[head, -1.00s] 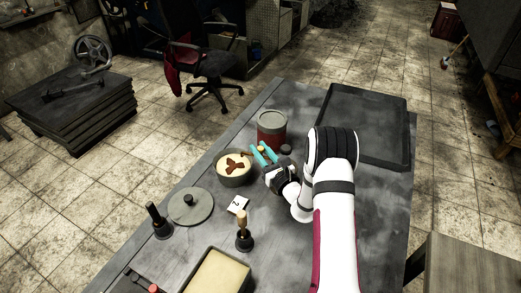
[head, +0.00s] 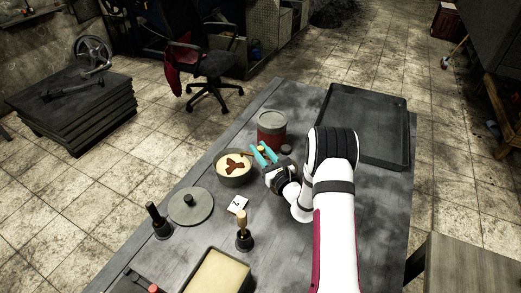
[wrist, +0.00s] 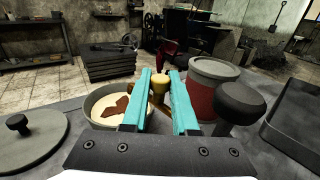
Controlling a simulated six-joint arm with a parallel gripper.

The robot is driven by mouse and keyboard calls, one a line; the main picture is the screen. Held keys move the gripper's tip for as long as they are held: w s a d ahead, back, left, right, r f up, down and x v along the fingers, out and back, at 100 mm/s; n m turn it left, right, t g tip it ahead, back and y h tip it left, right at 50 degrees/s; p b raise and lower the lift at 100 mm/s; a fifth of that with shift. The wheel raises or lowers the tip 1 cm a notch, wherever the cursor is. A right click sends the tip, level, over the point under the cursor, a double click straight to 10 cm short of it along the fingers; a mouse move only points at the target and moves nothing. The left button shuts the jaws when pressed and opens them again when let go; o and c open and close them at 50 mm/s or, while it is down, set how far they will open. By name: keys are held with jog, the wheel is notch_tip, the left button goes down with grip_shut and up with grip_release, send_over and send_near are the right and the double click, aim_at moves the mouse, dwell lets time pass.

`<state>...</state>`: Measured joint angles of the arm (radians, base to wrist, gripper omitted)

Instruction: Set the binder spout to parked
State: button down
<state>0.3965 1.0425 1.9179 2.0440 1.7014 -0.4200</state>
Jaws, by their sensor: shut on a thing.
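A red can with a grey lid (head: 271,130) stands on the table; it also shows in the wrist view (wrist: 207,102). A brass-coloured knob (wrist: 160,84), seemingly on the binder spout, stands between my turquoise fingers in front of the can. Brown bar-like parts show beside the knob, partly hidden by my fingers. My gripper (head: 263,155) is shut on the knob; its fingertips also show in the wrist view (wrist: 160,78). A grey bowl (head: 235,177) of pale sand with a brown three-armed shape stands just left of my fingers. I cannot tell the spout's exact angle.
A black round knob (wrist: 240,103) stands close right of my fingers. A round grey lid (head: 190,207), a white numbered card (head: 237,205), a wooden-handled tool (head: 243,232) and a black-handled tool (head: 157,222) lie nearer. A black tray (head: 365,155) fills the far right.

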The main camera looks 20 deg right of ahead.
dwell(0.5)
jog(key=s+n+g+y, duration=0.8)
jog(key=n+g+y, duration=0.6)
jog(key=g, duration=0.1)
jog(key=shift+s+y, duration=0.3)
jog(key=shift+s, duration=0.1)
jog(key=shift+d+n+g, duration=0.1)
jog(key=shift+n+g, duration=0.2)
jog(key=shift+g, duration=0.2)
jog(key=c, duration=0.7)
grip_release()
